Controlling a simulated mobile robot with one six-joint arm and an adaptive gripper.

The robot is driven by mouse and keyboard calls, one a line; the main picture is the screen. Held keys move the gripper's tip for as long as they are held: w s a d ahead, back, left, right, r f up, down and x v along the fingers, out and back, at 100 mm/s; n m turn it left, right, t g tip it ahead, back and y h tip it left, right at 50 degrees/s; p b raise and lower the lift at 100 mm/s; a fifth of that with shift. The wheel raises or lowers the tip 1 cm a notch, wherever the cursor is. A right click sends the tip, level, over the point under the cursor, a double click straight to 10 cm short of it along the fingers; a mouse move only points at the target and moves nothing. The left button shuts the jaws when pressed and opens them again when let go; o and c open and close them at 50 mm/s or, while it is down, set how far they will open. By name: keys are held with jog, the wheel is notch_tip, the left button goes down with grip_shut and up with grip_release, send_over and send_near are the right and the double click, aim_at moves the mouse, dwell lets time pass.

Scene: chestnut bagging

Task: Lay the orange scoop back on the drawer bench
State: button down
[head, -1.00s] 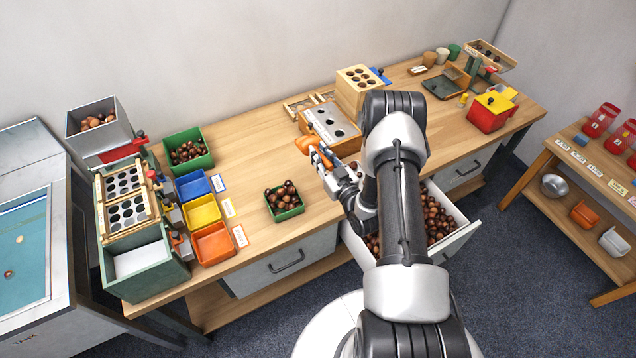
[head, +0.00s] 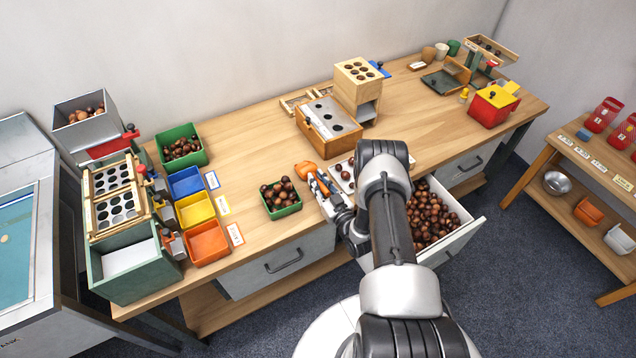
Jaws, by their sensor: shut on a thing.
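The orange scoop (head: 306,170) is held by my gripper (head: 322,183) over the front part of the wooden bench (head: 262,142), just right of the small green tray of chestnuts (head: 282,203). My gripper is shut on the scoop. I cannot tell whether the scoop touches the bench top. No chestnuts show clearly in the scoop. The open drawer (head: 466,228) full of chestnuts sits below and to the right of the gripper, partly hidden by my arm.
A wooden box with round holes (head: 330,118) stands behind the scoop. A white plate with holes (head: 343,178) lies close to the gripper's right. Blue, yellow and orange bins (head: 208,243) stand to the left. The bench between the green box (head: 183,150) and the scoop is clear.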

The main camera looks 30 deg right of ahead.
aim_at(329, 195)
jog(key=shift+r, duration=0.1)
jog(key=shift+f, duration=0.2)
jog(key=c, duration=1.5)
grip_release()
jog(key=shift+r, duration=0.1)
jog(key=shift+s+r, duration=0.1)
jog(key=shift+r, duration=0.1)
jog(key=s+p, duration=0.1)
jog(key=s, duration=0.6)
jog(key=s+p, duration=0.1)
jog(key=s, duration=0.2)
jog(key=shift+s+d+p, duration=0.3)
jog(key=shift+s, duration=0.1)
jog(key=shift+s+a+f, duration=0.1)
jog(key=shift+s, duration=0.4)
